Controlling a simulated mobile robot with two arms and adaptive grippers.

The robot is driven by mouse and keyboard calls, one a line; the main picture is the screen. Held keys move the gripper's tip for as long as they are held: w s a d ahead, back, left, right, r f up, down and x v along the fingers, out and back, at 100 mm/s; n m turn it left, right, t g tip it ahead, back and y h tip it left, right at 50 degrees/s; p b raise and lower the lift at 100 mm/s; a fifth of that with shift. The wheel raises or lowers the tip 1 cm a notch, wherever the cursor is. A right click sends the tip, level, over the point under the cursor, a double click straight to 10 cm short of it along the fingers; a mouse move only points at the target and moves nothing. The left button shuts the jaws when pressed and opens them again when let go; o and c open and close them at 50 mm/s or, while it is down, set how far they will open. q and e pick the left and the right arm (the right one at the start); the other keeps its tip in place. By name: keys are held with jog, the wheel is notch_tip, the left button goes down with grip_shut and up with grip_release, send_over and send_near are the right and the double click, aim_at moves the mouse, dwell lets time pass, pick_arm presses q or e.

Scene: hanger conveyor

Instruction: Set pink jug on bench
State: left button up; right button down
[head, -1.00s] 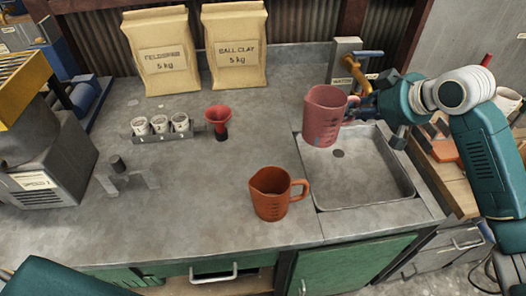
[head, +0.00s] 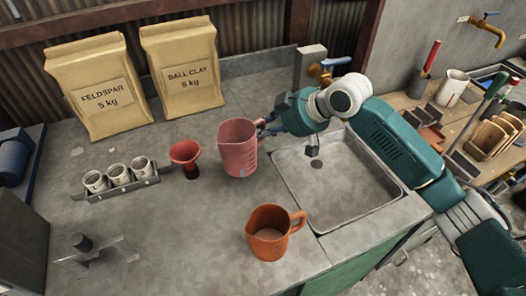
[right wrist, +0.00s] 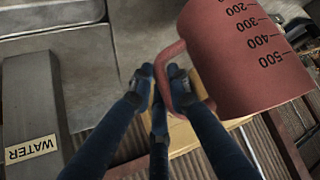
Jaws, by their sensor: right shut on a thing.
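The pink jug (head: 238,150) is upright over the bench (head: 200,235), left of the sink, beside the red funnel. I cannot tell whether its base touches the bench. My right gripper (head: 265,128) is shut on the jug's handle, on the jug's right side. In the right wrist view, the dark fingers (right wrist: 163,88) close on the handle, and the jug's wall (right wrist: 250,60) shows printed measuring marks. My left gripper is not in view.
An orange jug (head: 268,240) stands on the bench in front. The red funnel (head: 186,155) and a rack (head: 125,188) of several small cups are to the left. Two paper bags (head: 98,85) stand behind. The sink (head: 385,215) is on the right. Bare bench lies between the cup rack and orange jug.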

notch_tip(320, 180, down, 9)
jog(key=shift+a+r+p, duration=0.1)
jog(key=shift+r+p, duration=0.1)
jog(key=shift+p, duration=0.3)
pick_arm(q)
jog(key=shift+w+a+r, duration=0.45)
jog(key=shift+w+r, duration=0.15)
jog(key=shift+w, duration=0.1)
pick_arm(e)
jog(key=shift+f, duration=0.25)
jog(key=c, duration=1.6)
grip_release()
jog(key=shift+c, duration=0.2)
